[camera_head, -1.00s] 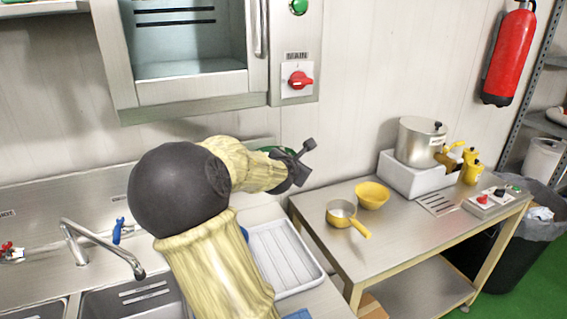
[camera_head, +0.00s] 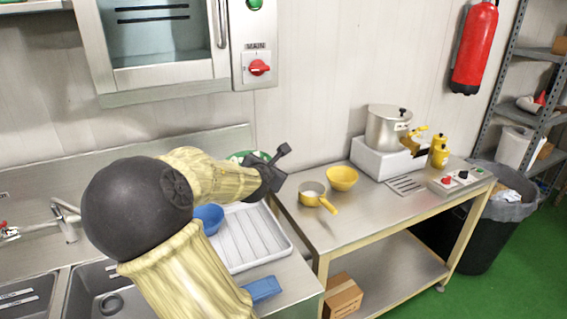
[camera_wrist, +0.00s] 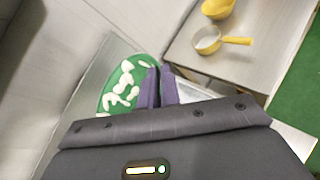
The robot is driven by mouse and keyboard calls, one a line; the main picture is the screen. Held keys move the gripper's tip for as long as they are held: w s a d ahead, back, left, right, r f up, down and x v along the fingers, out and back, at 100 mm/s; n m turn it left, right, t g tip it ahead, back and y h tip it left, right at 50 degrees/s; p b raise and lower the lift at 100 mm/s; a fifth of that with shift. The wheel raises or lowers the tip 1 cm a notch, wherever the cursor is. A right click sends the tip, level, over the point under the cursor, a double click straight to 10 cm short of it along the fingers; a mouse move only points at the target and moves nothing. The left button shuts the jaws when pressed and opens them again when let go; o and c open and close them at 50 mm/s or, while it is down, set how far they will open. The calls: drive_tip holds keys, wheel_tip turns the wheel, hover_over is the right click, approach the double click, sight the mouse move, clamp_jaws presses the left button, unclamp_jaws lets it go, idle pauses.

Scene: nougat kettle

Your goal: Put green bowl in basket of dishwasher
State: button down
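The green bowl (camera_wrist: 122,90) has white patches and shows in the wrist view just left of my fingers, its right edge against them. My gripper (camera_wrist: 159,86) has its two dark fingers close together at that edge and looks shut on the rim. In the head view only a green sliver of the bowl (camera_head: 237,156) shows behind my arm, next to my gripper (camera_head: 280,163), above the counter. My arm hides the rest of it.
A white ribbed tray (camera_head: 243,240) and a blue bowl (camera_head: 209,217) are on the sink counter. A steel table (camera_head: 345,228) at right holds a yellow bowl (camera_head: 342,178), a yellow saucepan (camera_head: 315,196) and a pot (camera_head: 385,130).

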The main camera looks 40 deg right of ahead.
drive_tip(key=w+a+f+n+t+y, duration=0.1)
drive_tip(key=w+a+f+n+y, duration=0.3)
drive_tip(key=a, duration=1.7)
drive_tip(key=w+a+f+n+t+y, duration=0.2)
drive_tip(key=w+a+f+y, duration=0.3)
drive_tip(key=a, duration=1.5)
drive_tip(key=w+a+f+n+t+y, duration=0.1)
drive_tip(key=w+a+f+n, duration=0.35)
drive_tip(key=a, duration=1.65)
drive_tip(key=f+b, duration=0.1)
drive_tip(key=w+f+b, duration=0.1)
drive_tip(key=b, duration=0.1)
drive_tip(key=f+m+b, duration=0.1)
drive_tip(key=shift+w+a+b, duration=0.15)
drive_tip(key=shift+w+b, duration=0.2)
drive_tip(key=shift+a, duration=0.15)
